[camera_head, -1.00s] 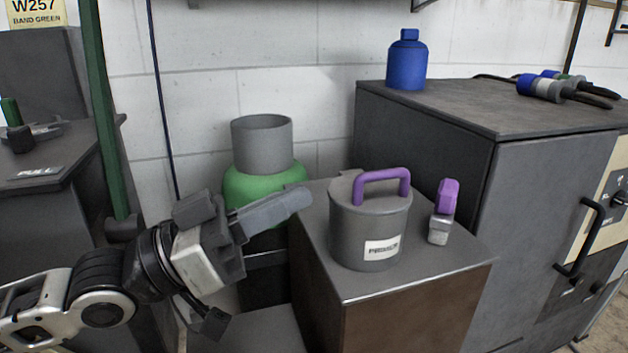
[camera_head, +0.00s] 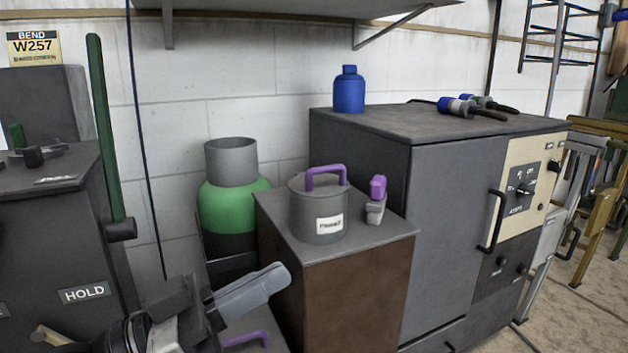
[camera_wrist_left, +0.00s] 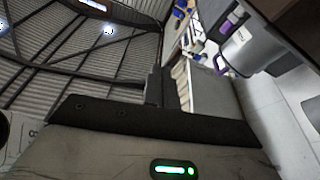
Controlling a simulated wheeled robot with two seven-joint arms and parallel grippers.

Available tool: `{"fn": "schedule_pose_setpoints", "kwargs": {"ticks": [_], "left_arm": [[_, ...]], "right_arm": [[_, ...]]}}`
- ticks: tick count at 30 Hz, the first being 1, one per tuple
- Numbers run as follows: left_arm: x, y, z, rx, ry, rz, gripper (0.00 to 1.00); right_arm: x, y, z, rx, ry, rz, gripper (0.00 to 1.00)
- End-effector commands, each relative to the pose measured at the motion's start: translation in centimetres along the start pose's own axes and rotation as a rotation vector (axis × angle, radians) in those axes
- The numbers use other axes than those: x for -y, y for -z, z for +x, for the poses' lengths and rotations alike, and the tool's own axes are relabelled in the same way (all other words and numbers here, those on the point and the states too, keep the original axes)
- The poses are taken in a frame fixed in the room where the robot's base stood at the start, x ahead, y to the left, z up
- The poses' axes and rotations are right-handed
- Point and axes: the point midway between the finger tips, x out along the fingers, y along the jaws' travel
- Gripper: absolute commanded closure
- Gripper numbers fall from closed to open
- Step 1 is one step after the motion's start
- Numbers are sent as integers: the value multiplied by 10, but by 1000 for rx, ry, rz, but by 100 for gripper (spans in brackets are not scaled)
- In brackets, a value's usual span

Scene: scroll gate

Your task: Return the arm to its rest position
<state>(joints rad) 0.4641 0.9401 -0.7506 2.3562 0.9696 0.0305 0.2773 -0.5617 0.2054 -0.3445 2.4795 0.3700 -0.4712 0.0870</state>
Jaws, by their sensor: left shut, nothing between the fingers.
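My left gripper (camera_head: 255,290) is at the lower left of the head view, with its fingers together and nothing between them. It points right and slightly up, in front of the brown-sided stand and lower than the stand's top. In the left wrist view the closed fingers (camera_wrist_left: 172,90) point away from the camera. The grey canister (camera_head: 318,215) with a purple handle stands upright on the stand, apart from the gripper. It also shows at the upper right of the left wrist view (camera_wrist_left: 243,50). My right gripper is not in view.
A purple-topped grey piece (camera_head: 376,202) stands beside the canister on the stand (camera_head: 335,295). A green and grey vessel (camera_head: 230,200) is behind. A dark cabinet (camera_head: 450,200) with a blue bottle (camera_head: 348,90) is on the right. A purple handle (camera_head: 246,340) shows below the gripper.

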Motion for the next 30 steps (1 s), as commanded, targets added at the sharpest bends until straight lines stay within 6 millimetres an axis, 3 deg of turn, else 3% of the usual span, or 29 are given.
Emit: {"fn": "schedule_pose_setpoints", "kwargs": {"ticks": [11, 20, 27, 28, 30], "left_arm": [[-22, -65, -7, 13, 137, -89, 100], [-12, -121, -45, 102, 434, -158, 100], [-5, -160, -88, 222, 651, -211, 100], [-6, -145, -82, 227, 648, -197, 100], [-5, -137, -81, 248, 661, -187, 100]], "right_arm": [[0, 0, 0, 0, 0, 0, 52], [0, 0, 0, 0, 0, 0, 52], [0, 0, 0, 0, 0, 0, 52], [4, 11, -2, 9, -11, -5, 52], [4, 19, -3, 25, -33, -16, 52]]}}
